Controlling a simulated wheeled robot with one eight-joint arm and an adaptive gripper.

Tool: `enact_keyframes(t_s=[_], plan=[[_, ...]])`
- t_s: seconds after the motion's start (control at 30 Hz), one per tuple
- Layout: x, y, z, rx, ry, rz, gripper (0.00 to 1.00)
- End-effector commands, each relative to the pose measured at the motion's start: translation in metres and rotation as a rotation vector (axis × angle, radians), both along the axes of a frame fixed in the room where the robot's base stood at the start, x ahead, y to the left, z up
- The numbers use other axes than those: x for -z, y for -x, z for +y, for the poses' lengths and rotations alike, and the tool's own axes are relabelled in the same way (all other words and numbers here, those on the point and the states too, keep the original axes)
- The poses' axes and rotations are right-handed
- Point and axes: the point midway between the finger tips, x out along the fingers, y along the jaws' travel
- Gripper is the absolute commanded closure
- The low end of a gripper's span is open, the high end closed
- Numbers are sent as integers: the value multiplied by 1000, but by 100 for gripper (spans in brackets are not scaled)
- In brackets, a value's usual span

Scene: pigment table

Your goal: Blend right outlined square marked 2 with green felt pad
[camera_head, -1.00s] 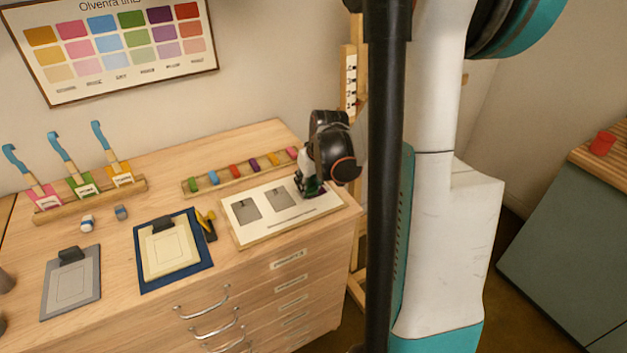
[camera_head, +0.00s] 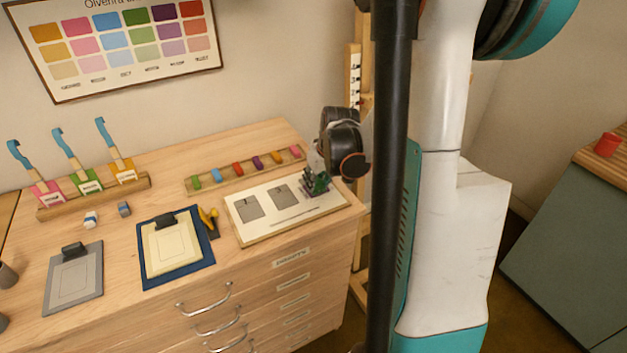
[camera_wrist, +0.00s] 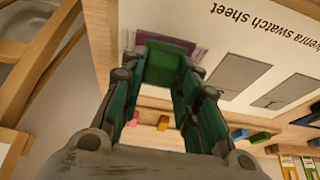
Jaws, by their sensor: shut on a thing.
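The swatch sheet (camera_head: 240,228) lies on the right part of the table, with two grey squares (camera_head: 249,207) (camera_head: 281,195) on it. At its right end is a purple square (camera_head: 328,192), mostly hidden by my gripper (camera_head: 316,186); its purple edge also shows in the wrist view (camera_wrist: 143,38). My gripper in the wrist view (camera_wrist: 172,82) is shut on the green felt pad (camera_wrist: 166,64). The pad is over the purple square and looks to be touching it. The marking 2 is not readable.
Behind the sheet is a wooden rack of coloured sticks (camera_head: 247,179). A clipboard on a blue mat (camera_head: 147,282) and a yellow-and-black tool (camera_head: 209,222) lie left of the sheet. Blue-handled tools stand in a holder (camera_head: 140,182) at the far left. A wooden easel is behind my arm.

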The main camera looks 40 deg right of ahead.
Motion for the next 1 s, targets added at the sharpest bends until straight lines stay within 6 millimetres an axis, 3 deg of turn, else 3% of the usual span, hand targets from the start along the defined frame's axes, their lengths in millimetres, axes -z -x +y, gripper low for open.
enact_keyframes(t_s=[0.5, 1.0], plan=[[-1, 7, -27, 2, 2, 3, 90], [-11, 7, -27, 1, 2, 1, 90]])
